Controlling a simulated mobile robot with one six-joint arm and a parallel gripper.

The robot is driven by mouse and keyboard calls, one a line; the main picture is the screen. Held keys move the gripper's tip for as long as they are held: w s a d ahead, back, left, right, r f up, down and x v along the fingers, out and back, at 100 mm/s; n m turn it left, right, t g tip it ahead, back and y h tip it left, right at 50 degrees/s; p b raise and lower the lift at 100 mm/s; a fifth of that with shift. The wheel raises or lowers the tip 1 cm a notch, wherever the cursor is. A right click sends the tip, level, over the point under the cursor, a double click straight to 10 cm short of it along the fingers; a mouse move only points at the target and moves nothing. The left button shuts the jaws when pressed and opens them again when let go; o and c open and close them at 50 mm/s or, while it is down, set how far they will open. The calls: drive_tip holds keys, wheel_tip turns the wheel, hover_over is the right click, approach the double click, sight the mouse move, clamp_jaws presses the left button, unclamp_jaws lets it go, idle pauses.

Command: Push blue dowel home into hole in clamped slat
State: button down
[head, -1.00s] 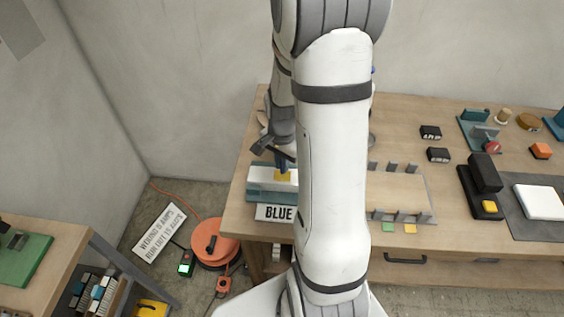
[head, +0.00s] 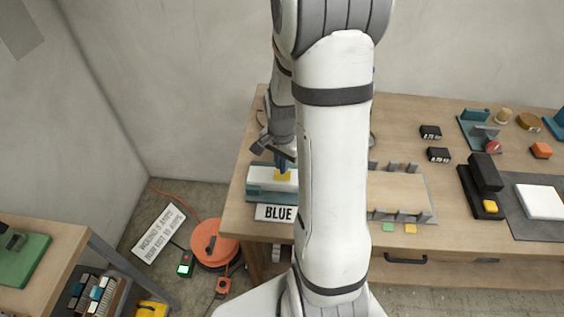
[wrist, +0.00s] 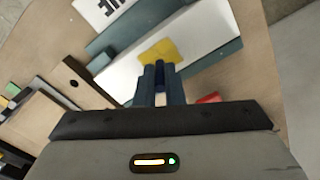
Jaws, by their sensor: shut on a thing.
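The white slat (wrist: 195,38) lies in a teal clamp (wrist: 122,32) at the left end of the bench; in the head view the slat (head: 259,179) is partly behind my arm. A yellow patch (wrist: 158,50) sits on the slat. My gripper (wrist: 160,72) points down at this patch, its dark blue fingers close together. In the head view my gripper (head: 283,165) is right above the patch. The fingers are shut on what seems to be the blue dowel (wrist: 159,77), barely visible between them. The hole and the dowel's lower end are hidden.
A sign reading BLUE (head: 275,213) is in front of the clamp. A wooden board among grey posts (head: 398,192) lies to the right, with black blocks (head: 431,132) beyond. My arm hides the bench between. A small red thing (wrist: 208,98) shows beside the gripper.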

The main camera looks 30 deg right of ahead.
drive_tip(key=shift+f+b, duration=1.45)
drive_tip(key=shift+f, duration=0.2)
drive_tip(key=c, duration=1.5)
unclamp_jaws()
drive_tip(key=shift+o, duration=0.2)
drive_tip(key=shift+r, duration=0.1)
wheel_tip(320, 180, up, 8)
drive_tip(key=shift+f, duration=0.1)
drive_tip(key=shift+c, duration=0.5)
